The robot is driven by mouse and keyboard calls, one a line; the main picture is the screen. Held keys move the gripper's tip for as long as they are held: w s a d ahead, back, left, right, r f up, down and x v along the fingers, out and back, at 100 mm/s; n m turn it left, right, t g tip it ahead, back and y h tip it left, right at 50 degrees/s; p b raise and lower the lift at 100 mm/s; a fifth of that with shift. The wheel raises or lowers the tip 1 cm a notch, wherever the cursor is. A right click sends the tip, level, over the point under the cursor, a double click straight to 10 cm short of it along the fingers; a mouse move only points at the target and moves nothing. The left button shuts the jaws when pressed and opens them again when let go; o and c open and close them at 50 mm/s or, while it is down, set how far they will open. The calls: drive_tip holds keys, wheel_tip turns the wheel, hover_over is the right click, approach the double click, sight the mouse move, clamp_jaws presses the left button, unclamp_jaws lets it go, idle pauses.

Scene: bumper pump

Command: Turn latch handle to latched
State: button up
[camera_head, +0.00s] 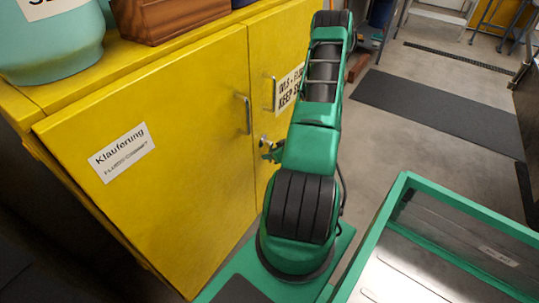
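A yellow cabinet has a left door (150,170) and a right door (270,60), both looking shut or nearly shut. Each has a metal pull handle, the left one (246,114) and the right one (273,92). Below the pulls, near the seam between the doors, is a small metal part (264,140), apparently the latch handle; its turn angle is too small to read. My green and black arm stands in front of the right door. A small green part (274,154) shows beside that metal part, apparently the edge of my gripper; its fingers cannot be made out.
A teal container (50,45) and a brown wooden box (165,18) stand on the cabinet top. My green-rimmed tray (450,222) is at the lower right. A dark mat (440,112) lies on the open grey floor to the right.

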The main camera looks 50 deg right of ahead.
drive_tip(key=shift+a+f, duration=0.1)
drive_tip(key=shift+a, duration=0.2)
idle(0.4)
drive_tip(key=shift+s, duration=0.15)
drive_tip(key=d+v, duration=0.1)
drive_tip(key=v, duration=0.9)
drive_tip(key=shift+a+r, duration=0.35)
drive_tip(key=shift+a, duration=0.15)
drive_tip(key=w+a+r+n+g+y, duration=0.25)
drive_tip(key=a+r+g, duration=0.25)
drive_tip(key=a+r, duration=0.85)
drive_tip(key=s+a+r+m+g, duration=0.2)
drive_tip(key=s+a+r+m, duration=0.2)
drive_tip(key=s+r, duration=0.3)
drive_tip(key=s+a+r+m+g+h, duration=0.1)
drive_tip(key=s+a+r+m+g, duration=0.1)
drive_tip(key=s+a+r, duration=0.4)
wheel_tip(320, 180, up, 6)
drive_tip(key=shift+s+a+f+m, duration=0.1)
drive_tip(key=shift+s+a+m, duration=0.2)
drive_tip(key=shift+m, duration=0.55)
